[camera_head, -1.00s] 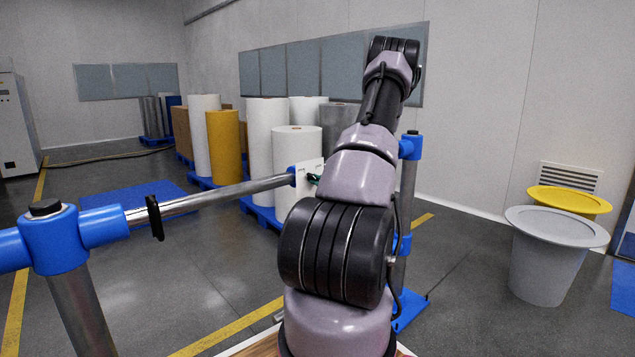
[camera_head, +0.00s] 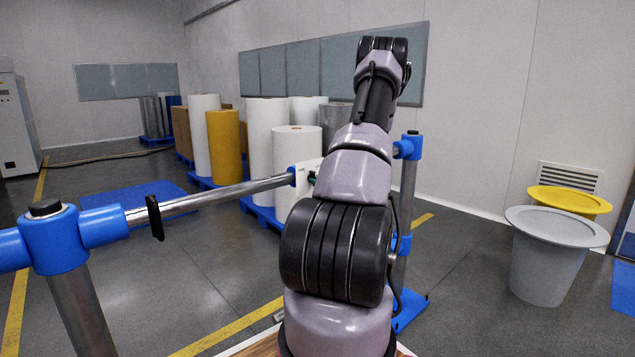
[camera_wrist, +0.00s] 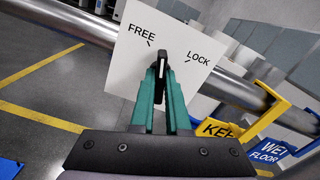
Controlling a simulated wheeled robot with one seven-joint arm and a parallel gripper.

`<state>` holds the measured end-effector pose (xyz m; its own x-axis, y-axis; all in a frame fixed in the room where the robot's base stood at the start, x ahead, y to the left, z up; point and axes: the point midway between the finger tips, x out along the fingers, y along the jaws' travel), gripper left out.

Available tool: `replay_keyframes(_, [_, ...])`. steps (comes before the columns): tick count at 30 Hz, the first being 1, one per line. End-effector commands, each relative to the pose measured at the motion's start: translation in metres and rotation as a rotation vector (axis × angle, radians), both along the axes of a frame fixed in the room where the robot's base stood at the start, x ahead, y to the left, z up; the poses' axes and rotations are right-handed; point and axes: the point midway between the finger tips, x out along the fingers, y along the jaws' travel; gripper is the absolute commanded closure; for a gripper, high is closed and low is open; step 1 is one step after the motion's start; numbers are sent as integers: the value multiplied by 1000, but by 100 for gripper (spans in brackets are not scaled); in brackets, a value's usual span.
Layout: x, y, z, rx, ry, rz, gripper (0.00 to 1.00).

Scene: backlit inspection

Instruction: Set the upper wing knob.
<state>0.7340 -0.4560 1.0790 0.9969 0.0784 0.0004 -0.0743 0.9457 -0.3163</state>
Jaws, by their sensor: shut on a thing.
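The wing knob (camera_wrist: 164,58) is a narrow black grip on a white plate (camera_wrist: 119,62) in the wrist view. The plate reads FREE at upper left and LOCK at right, each with a short black mark. The knob's wing stands nearly upright in the picture, between the two marks. My gripper (camera_wrist: 163,78) has green fingers closed on both sides of the wing. The lower part of the knob is hidden between the fingers. In the head view the plate (camera_head: 303,180) shows beside my arm, which hides the knob and my gripper.
A steel pipe (camera_head: 215,195) with blue joints runs behind the plate, and a black piece (camera_head: 155,217) hangs on it. A blue-footed post (camera_head: 407,190) stands right of my arm. Grey (camera_head: 545,262) and yellow bins stand right.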

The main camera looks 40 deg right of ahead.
Motion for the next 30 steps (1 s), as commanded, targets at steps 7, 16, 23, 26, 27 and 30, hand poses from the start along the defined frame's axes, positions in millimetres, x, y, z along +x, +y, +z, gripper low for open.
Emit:
replay_keyframes(7, [0, 1, -1, 234, 21, 0, 100])
replay_keyframes(16, [-1, 0, -1, 517, 44, -1, 100])
replay_keyframes(23, [-1, 0, -1, 732, 60, -2, 100])
replay_keyframes(26, [-1, 0, -1, 817, 67, -2, 100])
replay_keyframes(27, [-1, 0, -1, 848, 69, -2, 100])
replay_keyframes(30, [-1, 0, -1, 921, 75, -2, 100])
